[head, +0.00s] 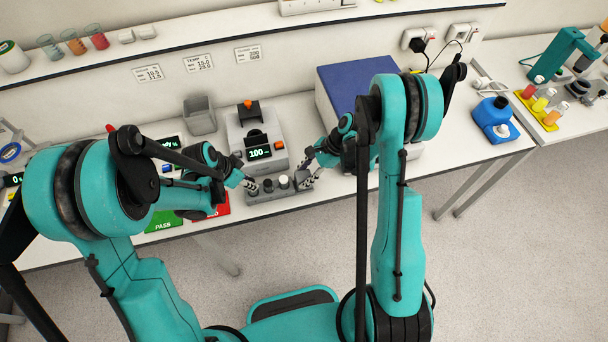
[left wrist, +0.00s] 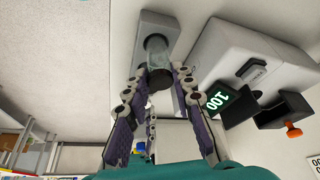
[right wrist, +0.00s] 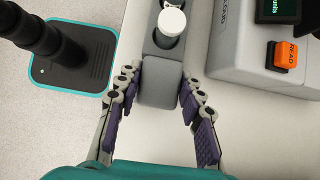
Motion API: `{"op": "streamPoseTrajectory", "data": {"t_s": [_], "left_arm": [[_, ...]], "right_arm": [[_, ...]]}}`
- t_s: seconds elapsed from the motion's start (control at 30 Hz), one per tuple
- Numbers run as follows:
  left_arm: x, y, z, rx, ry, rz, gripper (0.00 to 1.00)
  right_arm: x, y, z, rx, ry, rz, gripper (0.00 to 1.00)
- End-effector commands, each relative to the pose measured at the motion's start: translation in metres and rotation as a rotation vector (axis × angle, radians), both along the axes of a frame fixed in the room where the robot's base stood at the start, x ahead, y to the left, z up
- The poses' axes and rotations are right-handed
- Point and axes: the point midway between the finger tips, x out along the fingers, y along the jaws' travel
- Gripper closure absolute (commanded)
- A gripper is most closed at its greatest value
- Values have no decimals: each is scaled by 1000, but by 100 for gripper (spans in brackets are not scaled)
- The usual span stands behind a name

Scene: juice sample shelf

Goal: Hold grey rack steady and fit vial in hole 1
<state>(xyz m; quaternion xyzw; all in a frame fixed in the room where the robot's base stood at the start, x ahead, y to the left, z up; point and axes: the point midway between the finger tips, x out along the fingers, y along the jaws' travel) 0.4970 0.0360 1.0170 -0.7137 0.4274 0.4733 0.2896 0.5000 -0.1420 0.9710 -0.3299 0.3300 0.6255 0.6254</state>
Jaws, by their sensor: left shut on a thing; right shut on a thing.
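The grey rack (head: 262,198) stands near the bench's front edge. My right gripper (right wrist: 153,90) is shut on the rack's end block (right wrist: 161,84), one finger on each side. My left gripper (left wrist: 153,82) is at the rack's other end, shut on a clear vial (left wrist: 158,50) with a dark cap. That camera's picture is upside down. The vial's lower end is at a round opening in the rack; how deep it sits I cannot tell. A white-capped vial (right wrist: 172,20) stands in the rack near the end block and also shows in the head view (head: 283,181).
A blue-topped box (head: 345,85) is behind my right gripper. Green (head: 163,222) and red (head: 219,207) mats lie left of the rack. A grey bin (head: 199,116) stands further back.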

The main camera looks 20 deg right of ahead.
Motion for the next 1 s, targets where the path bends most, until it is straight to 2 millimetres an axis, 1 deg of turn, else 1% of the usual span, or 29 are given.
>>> {"op": "streamPoseTrajectory", "data": {"t_s": [0.7, 1.0], "left_arm": [[0, 0, -16, 0, 0, 0, 100], [0, 0, -19, 0, 0, 0, 100]], "right_arm": [[0, 0, 0, 0, 0, 0, 81], [0, 0, 0, 0, 0, 0, 81]]}}
